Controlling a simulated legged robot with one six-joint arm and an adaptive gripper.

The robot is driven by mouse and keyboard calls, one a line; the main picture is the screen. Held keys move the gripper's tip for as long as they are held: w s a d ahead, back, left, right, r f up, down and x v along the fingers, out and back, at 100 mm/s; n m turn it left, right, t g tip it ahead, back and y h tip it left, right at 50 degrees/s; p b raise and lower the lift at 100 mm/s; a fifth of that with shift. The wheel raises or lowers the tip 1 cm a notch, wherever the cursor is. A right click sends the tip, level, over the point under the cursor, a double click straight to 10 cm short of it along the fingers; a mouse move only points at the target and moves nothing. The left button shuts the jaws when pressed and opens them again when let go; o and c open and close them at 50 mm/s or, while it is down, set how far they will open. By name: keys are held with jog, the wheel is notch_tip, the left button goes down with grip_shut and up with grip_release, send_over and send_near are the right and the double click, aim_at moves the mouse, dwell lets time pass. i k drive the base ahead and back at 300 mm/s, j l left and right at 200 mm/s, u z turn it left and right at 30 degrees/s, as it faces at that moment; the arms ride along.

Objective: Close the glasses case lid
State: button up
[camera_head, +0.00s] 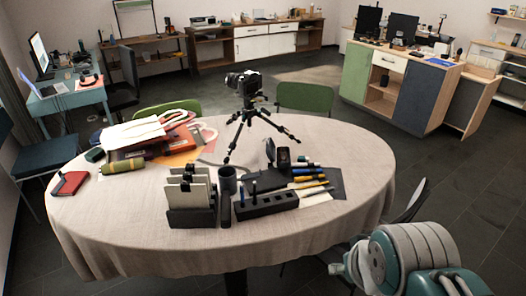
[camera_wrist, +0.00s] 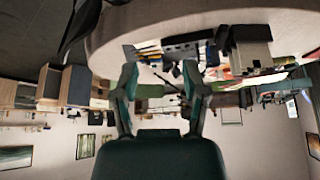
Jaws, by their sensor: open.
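A small black object (camera_head: 283,157) with an upright flap-like part (camera_head: 270,151) stands on the round table, right of the tripod. It may be the glasses case with its lid raised, but it is too small to be sure. A small dark green box (camera_head: 95,154) lies at the table's left. In the wrist view, which is upside down, my gripper (camera_wrist: 159,70) has its two fingers spread with nothing held between them. It is off the table's edge, apart from everything on the table. I cannot make out the case in the wrist view.
Green chairs (camera_head: 305,97) stand behind.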

aim_at(271, 149)
jog(key=j+z, duration=0.3)
jog(key=j, duration=0.6)
jog(key=j+z, duration=0.3)
jog(key=j, duration=0.6)
jog(key=k+j+z, duration=0.1)
jog(key=j+z, duration=0.15)
jog(key=j, duration=0.6)
jog(key=i+j+z, duration=0.15)
jog(key=j, duration=0.2)
jog(key=i+j+z, duration=0.15)
jog(key=j, duration=0.2)
jog(key=i+j+z, duration=0.15)
jog(key=j, duration=0.2)
jog(key=i+j+z, duration=0.15)
jog(key=j, duration=0.25)
jog(key=i+l+u, duration=0.2)
jog(key=l, duration=0.15)
jog(key=l+u, duration=0.2)
jog(key=i+l+u, duration=0.2)
jog(key=l, duration=0.3)
